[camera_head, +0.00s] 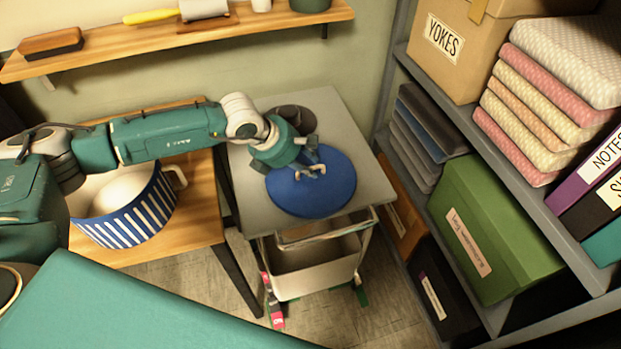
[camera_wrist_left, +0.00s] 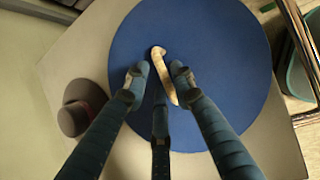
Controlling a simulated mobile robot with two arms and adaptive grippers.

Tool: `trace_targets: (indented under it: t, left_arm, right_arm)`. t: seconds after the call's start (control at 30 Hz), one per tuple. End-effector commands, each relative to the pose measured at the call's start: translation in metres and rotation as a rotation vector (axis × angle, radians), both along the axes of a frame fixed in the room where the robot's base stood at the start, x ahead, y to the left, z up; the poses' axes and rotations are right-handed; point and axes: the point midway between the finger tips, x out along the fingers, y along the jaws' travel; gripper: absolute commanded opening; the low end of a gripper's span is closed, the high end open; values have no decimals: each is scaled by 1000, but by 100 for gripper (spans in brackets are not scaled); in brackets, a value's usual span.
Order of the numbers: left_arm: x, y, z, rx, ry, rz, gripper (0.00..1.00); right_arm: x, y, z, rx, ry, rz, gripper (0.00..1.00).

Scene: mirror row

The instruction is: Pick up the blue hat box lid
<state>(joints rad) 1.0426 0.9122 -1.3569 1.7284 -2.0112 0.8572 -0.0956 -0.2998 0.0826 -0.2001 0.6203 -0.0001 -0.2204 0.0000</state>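The blue hat box lid (camera_head: 325,198) is a round disc lying flat on a small grey table. It fills much of the left wrist view (camera_wrist_left: 220,45). A short cream handle (camera_wrist_left: 158,55) stands out near its middle. My left gripper (camera_head: 307,165) is over the lid, with its fingers on either side of the handle. In the left wrist view the fingertips (camera_wrist_left: 161,78) are spread, with gaps to the handle. The blue-and-white striped box (camera_head: 130,220) stands open on the wooden table to the left. My right gripper is not in view.
A dark grey hat (camera_head: 292,113) sits on the grey table (camera_head: 375,188) behind my left gripper. Shelves (camera_head: 530,185) with boxes, fabric stacks and binders stand close on the right. A wooden wall shelf (camera_head: 180,40) runs behind. A cream bin (camera_head: 310,275) is under the grey table.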

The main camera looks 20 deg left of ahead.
Motion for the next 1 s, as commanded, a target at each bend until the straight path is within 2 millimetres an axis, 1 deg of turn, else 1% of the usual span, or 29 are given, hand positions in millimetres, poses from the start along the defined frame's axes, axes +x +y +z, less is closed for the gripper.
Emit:
trace_targets:
  t: [0.17, 0.2, 0.3, 0.77, 0.87, 0.97, 1.0]
  left_arm:
    - [0, 0, 1, 0, 0, 0, 25]
    - [0, 0, 1, 0, 0, 0, 17]
    - [0, 0, 1, 0, 0, 0, 0]
    - [0, 0, 3, -1, -1, 0, 0]
    - [1, 0, 8, -2, -3, 0, 0]
    - [1, -1, 18, -2, -2, 0, 0]
    - [1, -1, 24, -3, -4, 0, 0]
  right_arm:
    - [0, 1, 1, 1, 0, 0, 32]
    - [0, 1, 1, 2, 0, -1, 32]
    - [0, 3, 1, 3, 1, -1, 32]
    - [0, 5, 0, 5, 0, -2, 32]
    - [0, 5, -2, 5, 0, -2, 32]
    - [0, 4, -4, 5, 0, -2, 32]
    - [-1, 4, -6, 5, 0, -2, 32]
